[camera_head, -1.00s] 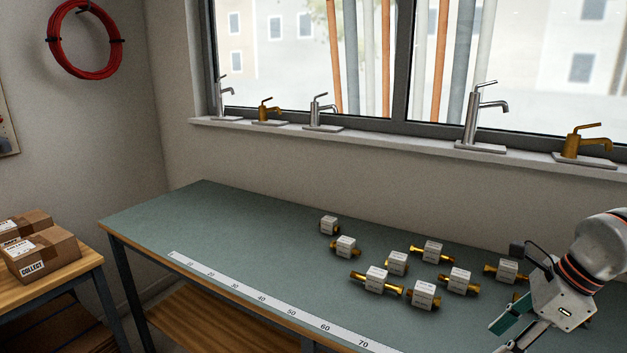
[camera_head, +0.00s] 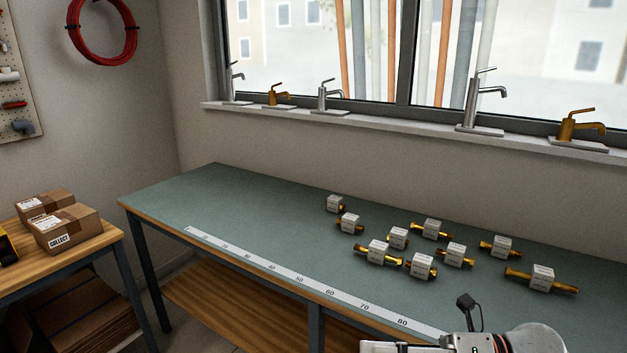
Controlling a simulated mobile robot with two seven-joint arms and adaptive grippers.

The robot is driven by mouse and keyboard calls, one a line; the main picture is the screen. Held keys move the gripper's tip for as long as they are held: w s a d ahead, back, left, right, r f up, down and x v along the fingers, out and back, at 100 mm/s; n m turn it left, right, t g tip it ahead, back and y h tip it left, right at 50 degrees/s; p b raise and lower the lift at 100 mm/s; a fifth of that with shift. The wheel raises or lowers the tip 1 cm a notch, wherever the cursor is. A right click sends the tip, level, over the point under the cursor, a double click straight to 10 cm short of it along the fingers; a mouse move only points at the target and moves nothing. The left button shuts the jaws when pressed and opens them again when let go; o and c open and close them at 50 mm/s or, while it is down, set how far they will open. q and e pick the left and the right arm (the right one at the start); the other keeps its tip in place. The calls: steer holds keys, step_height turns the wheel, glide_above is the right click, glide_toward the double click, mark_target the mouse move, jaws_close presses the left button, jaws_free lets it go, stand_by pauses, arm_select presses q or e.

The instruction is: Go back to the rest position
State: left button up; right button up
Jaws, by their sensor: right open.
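My right gripper (camera_head: 372,347) is at the bottom edge of the head view, in front of the bench's near edge. Only its upper part and wrist show; the fingertips are mostly cut off by the frame, and no held thing shows. Several brass fittings with white labelled blocks stand on the green bench (camera_head: 250,205), among them one at the right (camera_head: 542,279) and one at the back left (camera_head: 335,204). The gripper is apart from them. My left gripper is not in view.
A scale strip (camera_head: 300,278) runs along the bench's front edge. A wooden table at the left bears cardboard boxes (camera_head: 68,229). Taps, such as a brass one (camera_head: 580,127), stand on the window sill. The left part of the bench is clear.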

steer(key=w+d+f+m+t+h, duration=0.3)
steer(key=f+m+t, duration=0.4)
steer(key=m, duration=0.6)
steer(key=w+d+f+m+t+h, duration=0.1)
steer(key=d+f+m+t+h, duration=0.2)
steer(key=f+m+t+h, duration=0.7)
steer(key=s+d+f+m+g, duration=0.1)
steer(key=s+f+m+g, duration=0.3)
steer(key=s+f+m, duration=0.2)
steer(key=s+d+f+m+g+h, duration=0.1)
steer(key=s+d+f+m+g, duration=0.1)
steer(key=s+f+m+g, duration=0.2)
steer(key=s+f+m, duration=0.3)
steer(key=f, duration=0.3)
steer(key=shift+s+d+f+m+g, duration=0.15)
steer(key=shift+d+f+m+g, duration=0.15)
steer(key=shift+f+m+g, duration=0.1)
steer(key=shift+r, duration=0.1)
